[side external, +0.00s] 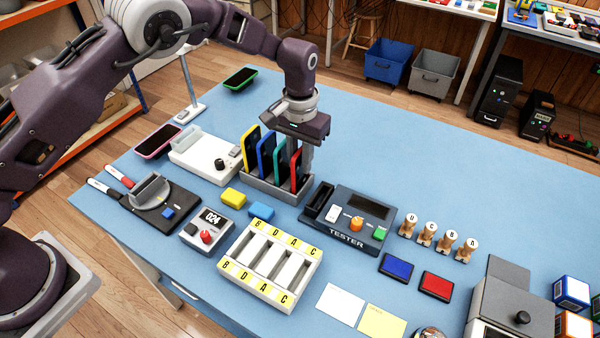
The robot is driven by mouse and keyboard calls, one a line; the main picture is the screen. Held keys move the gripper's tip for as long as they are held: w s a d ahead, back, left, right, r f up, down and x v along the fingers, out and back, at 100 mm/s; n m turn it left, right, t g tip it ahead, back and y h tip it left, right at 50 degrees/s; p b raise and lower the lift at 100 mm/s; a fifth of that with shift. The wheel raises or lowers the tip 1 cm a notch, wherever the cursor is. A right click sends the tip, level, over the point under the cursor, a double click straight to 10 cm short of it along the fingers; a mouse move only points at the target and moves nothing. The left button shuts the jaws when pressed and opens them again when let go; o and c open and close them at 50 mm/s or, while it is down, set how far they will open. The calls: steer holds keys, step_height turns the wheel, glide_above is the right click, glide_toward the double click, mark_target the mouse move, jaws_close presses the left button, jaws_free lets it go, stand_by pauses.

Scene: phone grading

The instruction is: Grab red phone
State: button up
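The red phone (297,171) stands upright in a grey rack (274,192), at the right end of the row. A yellow phone (249,148), a blue phone (264,153) and a green phone (279,160) stand to its left in the same rack. My gripper (304,158) points down at the red phone's upper end. A finger shows close beside the phone's top right edge; the other finger is not clear. I cannot tell whether the fingers touch the phone or are closed on it.
A tester (347,215) stands right of the rack. A white box with a black knob (204,158) stands to its left. Yellow (234,197) and blue (261,211) blocks and a lettered sorting tray (270,262) lie in front. The blue table is clear behind the rack.

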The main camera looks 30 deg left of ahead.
mark_target(300, 150)
jaws_close()
steer(key=shift+r, duration=0.1)
steer(key=shift+r, duration=2.25)
